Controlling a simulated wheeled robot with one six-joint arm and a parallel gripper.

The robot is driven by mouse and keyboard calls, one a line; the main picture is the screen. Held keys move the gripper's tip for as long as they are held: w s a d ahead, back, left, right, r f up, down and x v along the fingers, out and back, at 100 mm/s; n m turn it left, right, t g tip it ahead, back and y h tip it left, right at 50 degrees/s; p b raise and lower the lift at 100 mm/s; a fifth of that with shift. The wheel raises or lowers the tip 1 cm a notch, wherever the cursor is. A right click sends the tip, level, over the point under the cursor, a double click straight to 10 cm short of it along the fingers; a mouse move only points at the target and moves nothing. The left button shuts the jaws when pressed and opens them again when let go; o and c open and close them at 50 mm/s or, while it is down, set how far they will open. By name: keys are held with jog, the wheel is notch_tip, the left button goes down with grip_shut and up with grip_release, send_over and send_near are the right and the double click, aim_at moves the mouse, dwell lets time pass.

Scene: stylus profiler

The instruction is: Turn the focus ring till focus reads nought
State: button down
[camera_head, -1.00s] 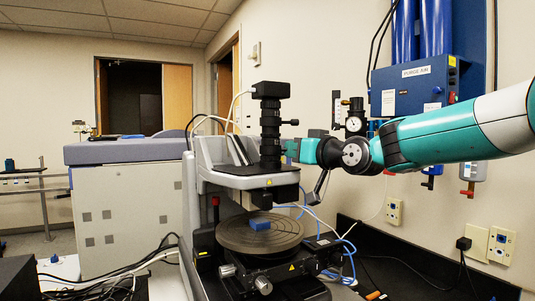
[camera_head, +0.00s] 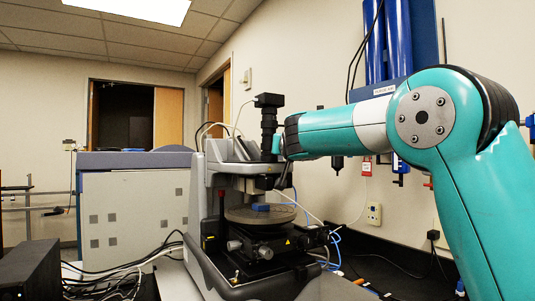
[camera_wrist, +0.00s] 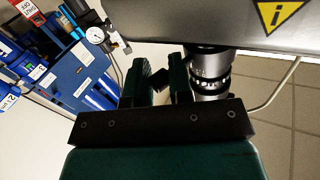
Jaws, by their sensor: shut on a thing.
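The profiler's black upright optics barrel (camera_head: 269,125) stands above its round stage in the head view. In the wrist view the silver and black lens barrel (camera_wrist: 209,70) carries a ribbed ring (camera_wrist: 209,84), just right of my gripper. My gripper (camera_wrist: 159,72) has its two dark green fingers on either side of a small dark piece (camera_wrist: 158,80), and it is shut on that piece. I cannot tell whether this piece belongs to the focus ring. In the head view my wrist reaches the barrel from the right and hides the contact. No focus reading is legible.
A blue wall panel (camera_wrist: 88,80) with a gauge (camera_wrist: 95,36) is left in the wrist view. A housing with a yellow warning label (camera_wrist: 281,14) is close above.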

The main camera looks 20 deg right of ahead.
jog(key=shift+d+h, duration=0.1)
jog(key=shift+h, duration=0.2)
jog(key=c, duration=1.3)
grip_release()
jog(key=b+v, duration=0.6)
jog(key=v, duration=1.1)
jog(key=shift+s+r+b, duration=0.2)
jog(key=shift+s+b, duration=0.05)
jog(key=shift+b, duration=0.15)
jog(key=shift+f, duration=0.1)
